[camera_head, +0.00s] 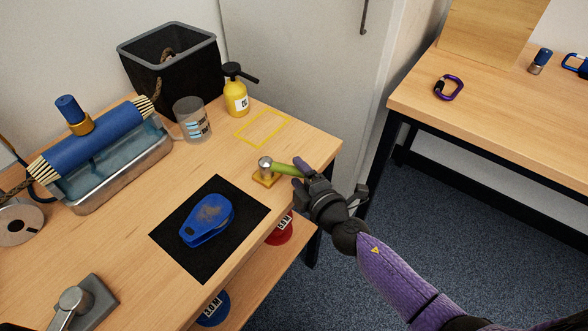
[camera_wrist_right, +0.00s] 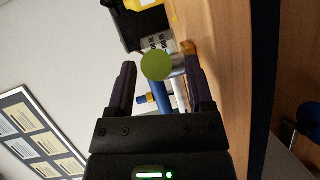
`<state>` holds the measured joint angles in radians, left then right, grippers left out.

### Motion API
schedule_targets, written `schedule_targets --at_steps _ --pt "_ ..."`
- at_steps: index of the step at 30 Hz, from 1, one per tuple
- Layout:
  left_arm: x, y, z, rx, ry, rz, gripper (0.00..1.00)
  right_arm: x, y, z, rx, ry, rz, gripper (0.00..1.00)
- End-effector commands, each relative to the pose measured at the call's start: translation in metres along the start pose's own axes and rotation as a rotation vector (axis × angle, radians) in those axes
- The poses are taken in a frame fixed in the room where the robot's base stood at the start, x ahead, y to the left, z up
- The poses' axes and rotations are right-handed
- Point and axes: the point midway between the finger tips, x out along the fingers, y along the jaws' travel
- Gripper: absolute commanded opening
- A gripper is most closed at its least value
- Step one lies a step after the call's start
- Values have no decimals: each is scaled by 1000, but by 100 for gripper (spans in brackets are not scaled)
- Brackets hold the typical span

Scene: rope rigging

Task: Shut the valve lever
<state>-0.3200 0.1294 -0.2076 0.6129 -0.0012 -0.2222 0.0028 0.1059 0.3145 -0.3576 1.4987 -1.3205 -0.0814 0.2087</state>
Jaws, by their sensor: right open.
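The valve lever (camera_head: 284,168) is a green handle on a silver post with a yellow base (camera_head: 264,180), near the table's right edge. It points right, toward my right gripper (camera_head: 300,173). In the right wrist view, the lever's round green end (camera_wrist_right: 156,65) shows between the two spread fingers of my right gripper (camera_wrist_right: 158,80). The gripper is open, and clear space shows between the lever end and the left finger. I cannot tell whether the right finger touches the lever. My left gripper is not in view.
A blue pulley (camera_head: 207,218) lies on a black mat (camera_head: 172,236) to the left. A yellow spray bottle (camera_head: 236,98), a clear cup (camera_head: 191,122) and a black bin (camera_head: 172,75) stand behind. A second table (camera_head: 500,110) is at right. A yellow outlined patch (camera_head: 263,128) is empty.

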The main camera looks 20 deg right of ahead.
Motion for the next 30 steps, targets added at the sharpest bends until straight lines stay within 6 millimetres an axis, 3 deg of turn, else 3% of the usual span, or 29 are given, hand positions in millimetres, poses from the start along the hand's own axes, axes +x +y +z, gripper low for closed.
schedule_targets --at_steps 4,13,23,30 --pt "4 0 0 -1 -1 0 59 15 -1 0 3 0 0 67" --pt "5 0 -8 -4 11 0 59 19 -1 0 3 0 -2 67" --pt "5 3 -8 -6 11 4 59 19 -1 0 3 -1 -2 0" --pt "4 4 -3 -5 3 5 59 18 -1 0 3 -1 -2 0"
